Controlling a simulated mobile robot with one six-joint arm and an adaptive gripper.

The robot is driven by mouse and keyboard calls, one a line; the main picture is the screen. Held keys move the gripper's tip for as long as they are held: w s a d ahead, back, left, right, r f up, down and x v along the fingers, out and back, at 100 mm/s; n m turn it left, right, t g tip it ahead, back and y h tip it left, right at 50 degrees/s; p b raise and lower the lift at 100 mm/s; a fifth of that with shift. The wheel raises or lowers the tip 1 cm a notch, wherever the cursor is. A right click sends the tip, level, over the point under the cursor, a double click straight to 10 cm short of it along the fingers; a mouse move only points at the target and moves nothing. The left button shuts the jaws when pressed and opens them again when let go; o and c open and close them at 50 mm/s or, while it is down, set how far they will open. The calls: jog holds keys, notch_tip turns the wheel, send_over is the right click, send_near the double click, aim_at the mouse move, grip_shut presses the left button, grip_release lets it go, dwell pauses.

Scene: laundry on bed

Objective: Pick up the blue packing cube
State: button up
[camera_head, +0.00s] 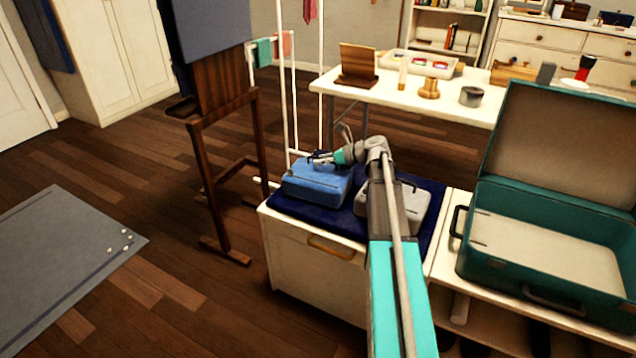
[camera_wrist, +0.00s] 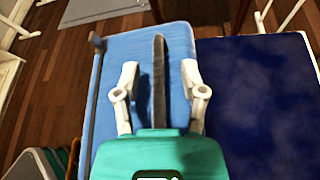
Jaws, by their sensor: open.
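The blue packing cube (camera_head: 316,184) lies on a dark blue cloth (camera_head: 285,206) on top of a white cabinet (camera_head: 300,262). In the wrist view the blue packing cube (camera_wrist: 112,60) fills the middle, with a dark strap handle (camera_wrist: 159,75) running along its top. My gripper (camera_head: 322,158) is over the cube. In the wrist view my gripper (camera_wrist: 160,75) is open, one finger on each side of the strap. I cannot tell whether the fingers touch the cube.
A light grey packing cube (camera_head: 408,210) lies right of the blue one, partly behind my arm. An open teal suitcase (camera_head: 545,285) stands at the right. A wooden valet stand (camera_head: 228,190) is left of the cabinet. A white table (camera_head: 400,95) with small items is behind.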

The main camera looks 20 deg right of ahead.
grip_shut()
dwell(0.3)
jog(key=shift+r, duration=0.1)
dwell(0.4)
notch_tip(320, 180, up, 3)
jog(key=p, duration=0.2)
jog(key=shift+f+p, duration=0.2)
jog(key=shift+p, duration=0.2)
jog(key=w+d+r+p, duration=0.8)
jog(key=d+r+p, duration=0.2)
jog(key=d, duration=0.1)
jog(key=shift+d, duration=0.2)
jog(key=shift+w+r, duration=0.1)
